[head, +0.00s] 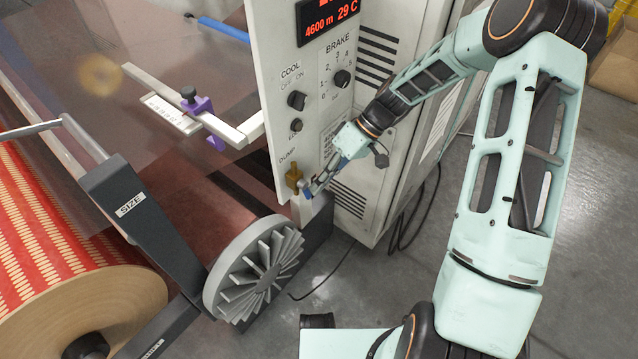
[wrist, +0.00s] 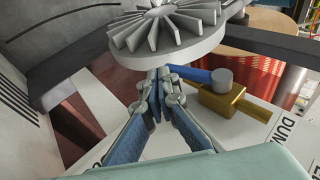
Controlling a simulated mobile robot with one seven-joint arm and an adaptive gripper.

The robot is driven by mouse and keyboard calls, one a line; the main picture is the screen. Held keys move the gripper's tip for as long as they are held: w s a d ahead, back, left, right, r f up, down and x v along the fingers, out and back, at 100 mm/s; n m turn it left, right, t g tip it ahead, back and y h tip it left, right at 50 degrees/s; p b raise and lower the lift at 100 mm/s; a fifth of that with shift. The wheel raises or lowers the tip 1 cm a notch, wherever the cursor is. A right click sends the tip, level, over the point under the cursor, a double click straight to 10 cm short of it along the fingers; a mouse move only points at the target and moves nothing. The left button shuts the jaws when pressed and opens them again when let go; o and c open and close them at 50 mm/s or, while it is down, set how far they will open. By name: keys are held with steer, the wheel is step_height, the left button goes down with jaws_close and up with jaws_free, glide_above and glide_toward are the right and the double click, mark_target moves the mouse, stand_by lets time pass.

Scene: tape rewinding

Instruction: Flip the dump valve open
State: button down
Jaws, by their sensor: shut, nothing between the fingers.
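The dump valve is a brass body (wrist: 222,100) with a grey round cap and a blue lever (wrist: 190,74) in the wrist view. The lever points left from the cap, towards my fingertips. In the head view the brass valve (head: 293,177) sits low on the white panel under the DUMP label. My gripper (wrist: 161,78) is shut and empty, its fingertips right by the free end of the lever. I cannot tell whether they touch it. In the head view my gripper (head: 309,191) is just right of the valve, and the lever is hard to make out there.
A grey finned wheel (head: 262,268) is close below and left of my gripper; it also shows in the wrist view (wrist: 160,28). The panel (head: 315,110) bears knobs and a red display. A red patterned roll (head: 60,260) is at lower left. Floor is clear at right.

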step_height(320, 180, up, 10)
stand_by(0.5)
steer(key=shift+d, duration=0.1)
